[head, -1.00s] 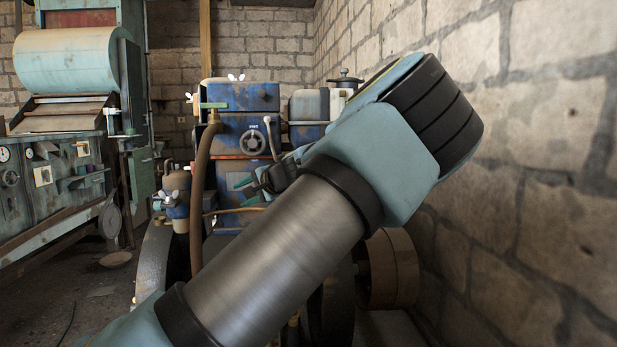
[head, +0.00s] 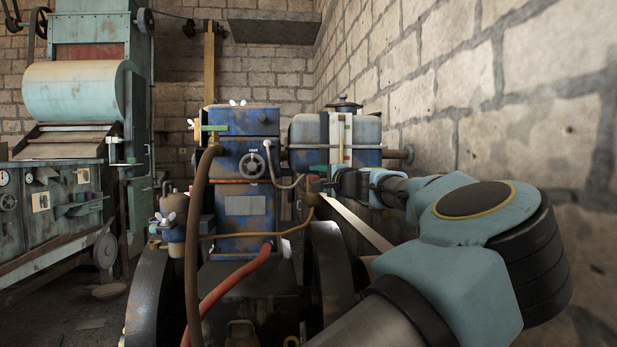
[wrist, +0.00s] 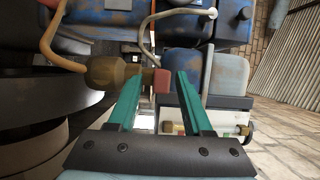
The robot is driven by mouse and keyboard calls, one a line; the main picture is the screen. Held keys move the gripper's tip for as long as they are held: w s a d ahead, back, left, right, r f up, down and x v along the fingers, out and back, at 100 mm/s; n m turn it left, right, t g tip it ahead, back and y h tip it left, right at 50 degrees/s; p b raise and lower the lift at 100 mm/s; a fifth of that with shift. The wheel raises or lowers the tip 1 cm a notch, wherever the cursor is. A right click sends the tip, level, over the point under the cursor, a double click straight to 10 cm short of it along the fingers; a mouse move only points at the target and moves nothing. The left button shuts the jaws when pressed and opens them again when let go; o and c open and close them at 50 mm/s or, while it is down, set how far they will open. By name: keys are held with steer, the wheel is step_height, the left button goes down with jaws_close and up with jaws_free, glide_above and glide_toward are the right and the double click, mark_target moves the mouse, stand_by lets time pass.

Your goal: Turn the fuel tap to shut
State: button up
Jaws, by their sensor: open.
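The fuel tap (wrist: 113,72) is a brass-brown body with a thin pipe at its left end and a dull red piece (wrist: 162,82) at its right end in the wrist view. In the head view the tap (head: 314,190) is small, right of the blue engine, with a copper-coloured pipe running to it. My gripper (wrist: 158,78) is open, its two green fingers pointing at the tap's right end. The red piece appears between the fingertips; I cannot tell whether either finger touches it. In the head view my gripper (head: 326,178) is right beside the tap.
The blue engine (head: 245,185) stands left of the tap, with hoses in front. A blue and grey tank (head: 305,131) is just above my gripper. A dark flywheel (head: 328,270) is below. The stone wall (head: 530,110) closes the right side.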

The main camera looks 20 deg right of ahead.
steer(key=shift+w+a, duration=0.2)
steer(key=shift+w, duration=2.1)
jaws_close()
